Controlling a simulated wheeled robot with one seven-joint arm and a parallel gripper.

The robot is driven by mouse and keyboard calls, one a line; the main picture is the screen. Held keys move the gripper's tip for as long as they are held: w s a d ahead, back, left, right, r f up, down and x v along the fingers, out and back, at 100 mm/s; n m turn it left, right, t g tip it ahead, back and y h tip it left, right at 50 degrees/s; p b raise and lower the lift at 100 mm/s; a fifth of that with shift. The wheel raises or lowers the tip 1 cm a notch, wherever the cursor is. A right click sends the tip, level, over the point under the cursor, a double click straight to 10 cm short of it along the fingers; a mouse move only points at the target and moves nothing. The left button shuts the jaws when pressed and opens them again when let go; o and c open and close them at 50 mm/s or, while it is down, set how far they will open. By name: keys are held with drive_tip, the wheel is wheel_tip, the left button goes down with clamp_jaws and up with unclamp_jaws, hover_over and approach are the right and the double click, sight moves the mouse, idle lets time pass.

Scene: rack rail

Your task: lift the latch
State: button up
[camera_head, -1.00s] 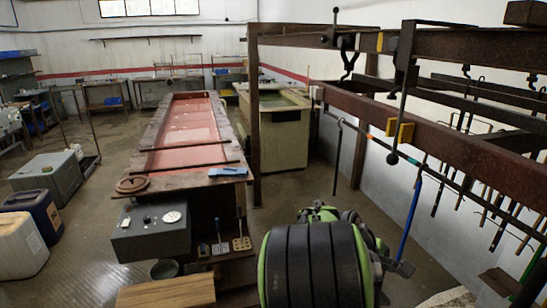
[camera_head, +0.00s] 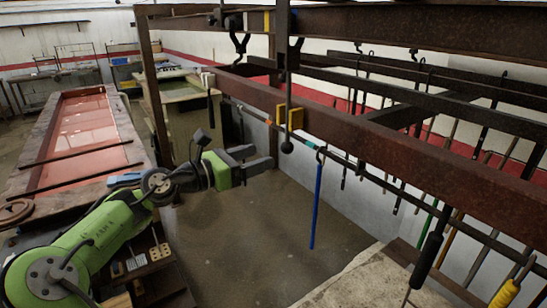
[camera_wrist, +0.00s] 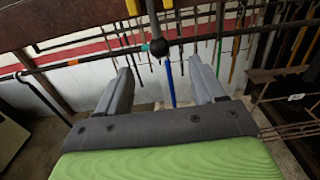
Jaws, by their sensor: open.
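The latch looks to be the dark upright bar with a round black ball (camera_head: 287,146) at its lower end. It hangs at the front of the rusty rail beside yellow blocks (camera_head: 295,118). The ball also shows in the wrist view (camera_wrist: 159,48), just beyond my gripper and roughly centred between its fingers. My gripper (camera_head: 255,160) is open, with nothing between its fingers. In the head view it is left of the ball and slightly lower, apart from it. The wrist view shows both grey fingers (camera_wrist: 160,75) spread wide.
A blue rod (camera_head: 318,205) hangs from a thin bar behind the ball. Several other rods hang farther right, one with a yellow grip (camera_head: 505,294). A long red-topped bench (camera_head: 85,130) stands at left. The floor (camera_head: 235,225) below my gripper is clear.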

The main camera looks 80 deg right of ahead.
sight(282, 148)
drive_tip(key=p+x, duration=0.2)
drive_tip(key=x, duration=0.7)
drive_tip(key=shift+r, duration=0.15)
drive_tip(key=shift+s+d, duration=0.2)
drive_tip(key=shift+d, duration=0.15)
drive_tip(key=shift+f, duration=0.2)
drive_tip(key=shift+c, duration=0.5)
drive_tip(key=c, duration=0.8)
